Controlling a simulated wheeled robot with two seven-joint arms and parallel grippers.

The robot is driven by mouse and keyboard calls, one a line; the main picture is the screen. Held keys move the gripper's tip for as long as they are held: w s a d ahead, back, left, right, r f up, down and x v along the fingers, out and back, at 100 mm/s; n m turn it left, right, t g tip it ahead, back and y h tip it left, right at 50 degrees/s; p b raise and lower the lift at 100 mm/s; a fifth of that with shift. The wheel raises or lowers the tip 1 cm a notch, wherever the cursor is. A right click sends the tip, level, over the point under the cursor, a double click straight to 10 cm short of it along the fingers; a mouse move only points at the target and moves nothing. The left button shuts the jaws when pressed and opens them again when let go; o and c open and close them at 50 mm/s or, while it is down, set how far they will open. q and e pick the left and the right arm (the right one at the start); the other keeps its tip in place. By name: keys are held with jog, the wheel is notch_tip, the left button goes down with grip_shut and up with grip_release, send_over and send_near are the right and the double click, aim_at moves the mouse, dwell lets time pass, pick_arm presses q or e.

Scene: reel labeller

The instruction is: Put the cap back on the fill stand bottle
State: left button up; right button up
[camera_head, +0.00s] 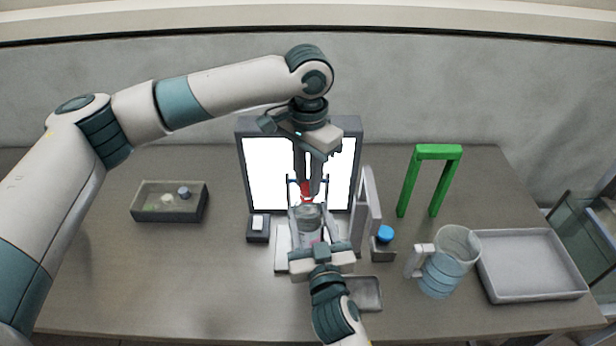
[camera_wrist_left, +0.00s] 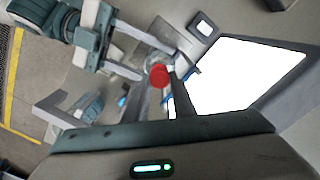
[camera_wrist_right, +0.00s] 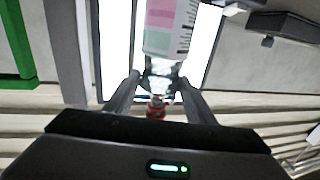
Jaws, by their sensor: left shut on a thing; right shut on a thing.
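The clear bottle (camera_head: 309,217) stands upright in front of the bright panel; its pink and green label and black scale show in the right wrist view (camera_wrist_right: 164,28). My right gripper (camera_wrist_right: 158,88) is shut on the bottle near its neck, reaching in from the front. The red cap (camera_head: 306,190) is at the top of the bottle and also shows in the left wrist view (camera_wrist_left: 159,76). My left gripper (camera_wrist_left: 162,82) points down from above, shut on the cap. In the right wrist view the cap (camera_wrist_right: 156,110) lines up with the neck; I cannot tell whether it is seated.
A lit panel (camera_head: 245,129) stands behind. Grey frame (camera_head: 368,205), blue-capped container (camera_head: 385,234), water jug (camera_head: 446,262), white tray (camera_head: 530,266) and green arch (camera_head: 438,152) are to the right. A grey box (camera_head: 170,214) and small dark block (camera_head: 258,236) are left. The table's left front is clear.

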pick_arm(q)
jog(key=shift+f, duration=0.45)
